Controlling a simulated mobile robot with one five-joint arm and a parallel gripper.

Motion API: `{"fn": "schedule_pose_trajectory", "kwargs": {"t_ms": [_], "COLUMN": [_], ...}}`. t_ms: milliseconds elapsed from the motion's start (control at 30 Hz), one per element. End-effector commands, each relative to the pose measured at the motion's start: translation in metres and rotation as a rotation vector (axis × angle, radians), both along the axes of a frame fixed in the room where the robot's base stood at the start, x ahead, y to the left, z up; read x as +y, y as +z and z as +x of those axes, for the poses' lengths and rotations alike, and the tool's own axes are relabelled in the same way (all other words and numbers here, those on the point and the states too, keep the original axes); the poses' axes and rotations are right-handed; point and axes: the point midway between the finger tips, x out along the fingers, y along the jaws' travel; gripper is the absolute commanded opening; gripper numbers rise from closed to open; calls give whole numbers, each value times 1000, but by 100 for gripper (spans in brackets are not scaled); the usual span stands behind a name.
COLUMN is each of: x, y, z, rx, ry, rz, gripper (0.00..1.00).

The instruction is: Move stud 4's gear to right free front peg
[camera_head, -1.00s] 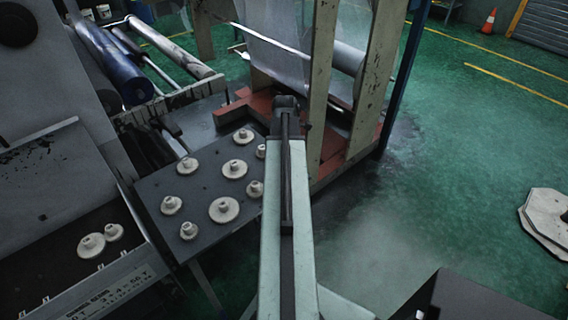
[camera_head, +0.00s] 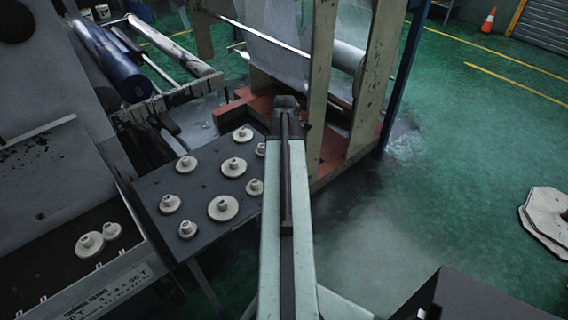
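Several pale gears with raised hubs sit on a dark plate (camera_head: 205,183). One gear (camera_head: 243,134) is at its far end, one gear (camera_head: 234,167) near its middle, and a wide gear (camera_head: 223,209) is towards the near right. Small gears (camera_head: 170,204) and (camera_head: 187,229) are at the near left. Another gear (camera_head: 261,149) is partly hidden by my arm. No stud numbers are legible, and I cannot tell which gear is stud 4's. No free peg shows clearly. My arm reaches past the plate's right side; my gripper's fingers do not show.
A tray (camera_head: 119,278) at the left holds two more gears (camera_head: 89,244) (camera_head: 112,231). A frame with upright posts (camera_head: 320,90) and film stands on a red base (camera_head: 240,109) beyond the plate. Green floor (camera_head: 440,190) at the right is largely open.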

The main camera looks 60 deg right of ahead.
Motion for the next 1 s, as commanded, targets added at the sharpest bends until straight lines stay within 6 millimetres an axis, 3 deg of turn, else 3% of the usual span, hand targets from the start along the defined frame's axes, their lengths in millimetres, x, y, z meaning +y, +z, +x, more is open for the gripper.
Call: {"fn": "schedule_pose_trajectory", "kwargs": {"t_ms": [533,567,633,1000], "x": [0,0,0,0], "y": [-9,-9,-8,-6], "z": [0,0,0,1], "rx": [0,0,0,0], "ry": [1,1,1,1], "rz": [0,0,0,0], "gripper": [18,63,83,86]}}
